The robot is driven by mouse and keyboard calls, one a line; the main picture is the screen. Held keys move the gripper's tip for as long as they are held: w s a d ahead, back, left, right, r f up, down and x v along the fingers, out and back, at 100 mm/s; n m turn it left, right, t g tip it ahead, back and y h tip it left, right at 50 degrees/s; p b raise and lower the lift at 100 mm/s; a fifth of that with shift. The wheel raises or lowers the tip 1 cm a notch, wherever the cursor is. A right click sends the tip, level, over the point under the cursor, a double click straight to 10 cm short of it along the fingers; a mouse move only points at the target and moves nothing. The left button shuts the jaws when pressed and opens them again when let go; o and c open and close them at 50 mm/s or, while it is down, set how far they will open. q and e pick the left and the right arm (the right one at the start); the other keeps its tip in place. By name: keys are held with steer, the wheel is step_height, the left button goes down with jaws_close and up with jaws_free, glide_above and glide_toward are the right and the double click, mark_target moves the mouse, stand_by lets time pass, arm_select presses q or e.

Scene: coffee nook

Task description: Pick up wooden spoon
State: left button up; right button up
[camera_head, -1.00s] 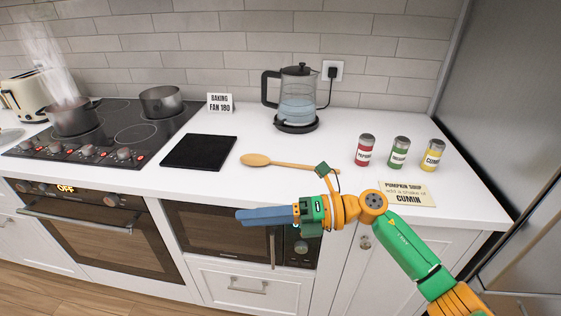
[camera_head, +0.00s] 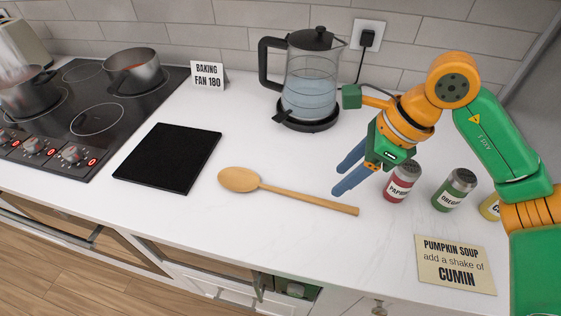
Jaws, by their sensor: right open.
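The wooden spoon (camera_head: 290,194) lies flat on the white counter. Its bowl points left and its handle runs right, slightly towards the front. My right gripper (camera_head: 341,180) is open and empty. Its two blue fingers point down and left, close above the handle's right half. I cannot tell whether a fingertip touches the counter. My left gripper is not in view.
A red paprika jar (camera_head: 398,187) stands right beside my right gripper. A green oregano jar (camera_head: 455,190) and a partly hidden yellow jar (camera_head: 490,208) follow. A kettle (camera_head: 310,85) stands behind, a black board (camera_head: 168,158) lies left, and a note card (camera_head: 456,265) lies in front.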

mark_target(317, 200)
steer(key=a+f+p, duration=0.1)
steer(key=s+a+f+p, duration=0.1)
steer(key=shift+a+f, duration=0.1)
steer(key=shift+f, duration=0.25)
steer(key=x, duration=0.2)
steer(key=shift+w+a+f, duration=0.1)
steer(key=shift+a+f, duration=0.05)
steer(key=shift+f, duration=0.2)
steer(key=shift+w+f, duration=0.3)
steer(key=shift+f, duration=0.05)
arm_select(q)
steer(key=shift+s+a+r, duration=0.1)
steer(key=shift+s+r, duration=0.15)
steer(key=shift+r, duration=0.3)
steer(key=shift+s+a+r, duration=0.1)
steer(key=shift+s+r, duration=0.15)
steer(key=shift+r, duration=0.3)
arm_select(e)
steer(key=shift+s+r, duration=0.1)
jaws_close()
